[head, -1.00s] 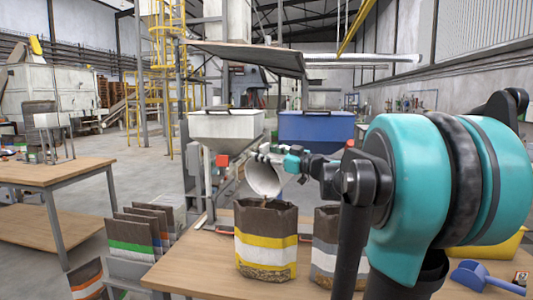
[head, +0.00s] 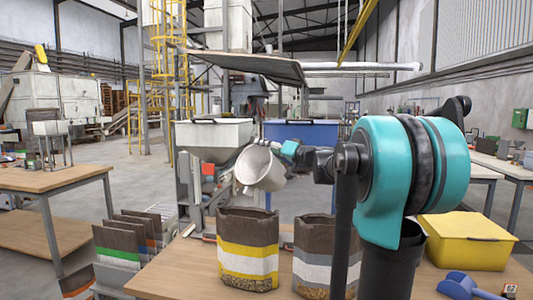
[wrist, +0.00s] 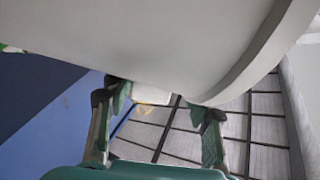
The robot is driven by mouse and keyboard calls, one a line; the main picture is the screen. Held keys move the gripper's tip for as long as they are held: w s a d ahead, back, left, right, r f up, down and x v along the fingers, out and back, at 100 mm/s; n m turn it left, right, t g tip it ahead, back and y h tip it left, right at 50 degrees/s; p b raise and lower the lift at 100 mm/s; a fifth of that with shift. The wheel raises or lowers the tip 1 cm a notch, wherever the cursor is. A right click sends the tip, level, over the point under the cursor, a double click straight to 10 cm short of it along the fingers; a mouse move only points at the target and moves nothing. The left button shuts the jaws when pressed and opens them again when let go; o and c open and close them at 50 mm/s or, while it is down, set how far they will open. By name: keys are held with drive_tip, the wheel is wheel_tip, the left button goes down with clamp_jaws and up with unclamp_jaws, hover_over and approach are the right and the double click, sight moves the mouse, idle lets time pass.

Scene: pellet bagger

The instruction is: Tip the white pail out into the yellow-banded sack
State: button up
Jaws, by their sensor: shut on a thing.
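The white pail (head: 260,168) hangs tilted in the air above and behind the yellow-banded sack (head: 248,246), apart from its mouth. My gripper (head: 288,151) is shut on the pail at its upper right side. In the wrist view the pail (wrist: 150,35) fills the top, with the fingers of my gripper (wrist: 162,103) against its lower edge. The sack stands upright and open on the table. Tan pellets show in the window at its bottom. The inside of the pail cannot be made out clearly.
A grey-banded sack (head: 313,255) stands close on the right. A yellow bin (head: 465,240) and a blue scoop (head: 468,286) are at the table's right. A white hopper (head: 214,138) and a blue container (head: 292,130) stand behind. Folded sacks (head: 125,245) stand in a rack at the left.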

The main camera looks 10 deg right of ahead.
drive_tip(key=w+d+m, duration=0.1)
drive_tip(key=w+d+f+m, duration=0.1)
drive_tip(key=m, duration=0.1)
drive_tip(key=w+d+m, duration=0.1)
drive_tip(key=shift+w+d+f+m, duration=0.3)
drive_tip(key=shift+w+d, duration=0.05)
drive_tip(key=shift+d, duration=0.05)
drive_tip(key=w+d+f+m, duration=0.3)
drive_tip(key=w+f+m, duration=0.1)
drive_tip(key=f+m, duration=0.1)
drive_tip(key=shift+d+f+h, duration=0.35)
drive_tip(key=shift+d+h, duration=0.05)
drive_tip(key=shift+s, duration=0.1)
